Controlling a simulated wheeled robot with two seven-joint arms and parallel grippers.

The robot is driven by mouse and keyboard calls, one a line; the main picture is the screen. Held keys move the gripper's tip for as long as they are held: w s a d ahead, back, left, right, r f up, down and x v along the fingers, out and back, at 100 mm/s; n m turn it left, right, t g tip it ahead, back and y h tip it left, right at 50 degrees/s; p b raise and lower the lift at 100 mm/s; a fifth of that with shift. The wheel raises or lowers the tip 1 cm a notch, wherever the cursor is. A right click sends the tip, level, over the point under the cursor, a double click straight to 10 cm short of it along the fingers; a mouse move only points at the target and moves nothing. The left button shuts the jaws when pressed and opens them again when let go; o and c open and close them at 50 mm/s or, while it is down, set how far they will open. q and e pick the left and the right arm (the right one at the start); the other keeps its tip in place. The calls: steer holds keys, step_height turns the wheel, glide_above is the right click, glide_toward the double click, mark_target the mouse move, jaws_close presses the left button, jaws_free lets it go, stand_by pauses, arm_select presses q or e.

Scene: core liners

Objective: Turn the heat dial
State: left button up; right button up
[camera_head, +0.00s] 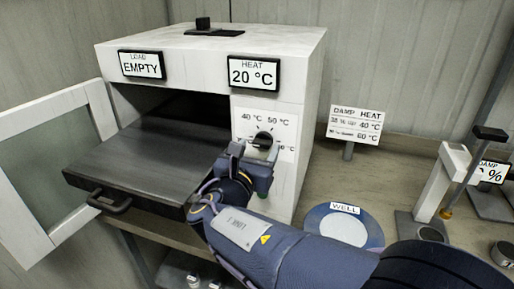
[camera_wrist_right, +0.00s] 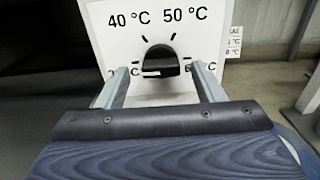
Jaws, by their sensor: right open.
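The heat dial (camera_head: 263,140) is a black knob on a white panel on the front of the white oven (camera_head: 285,85). The dial also shows in the right wrist view (camera_wrist_right: 160,62), with a pale mark on its left side. Labels 40 °C and 50 °C stand above it; the lower labels are partly hidden by my fingers. The heat display (camera_head: 253,73) reads 20 °C. My right gripper (camera_head: 252,152) is open in front of the panel, one finger on each side of the knob. I cannot tell whether they touch it. My left gripper is not in view.
The oven door (camera_head: 50,165) stands open at left, and a dark drawer tray (camera_head: 145,160) sticks out. The load display (camera_head: 141,65) reads EMPTY. A damp/heat sign (camera_head: 355,125), a round well plate (camera_head: 320,215) and a white stand (camera_head: 440,180) are at right.

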steer(key=shift+w+d, duration=0.15)
steer(key=shift+w, duration=0.25)
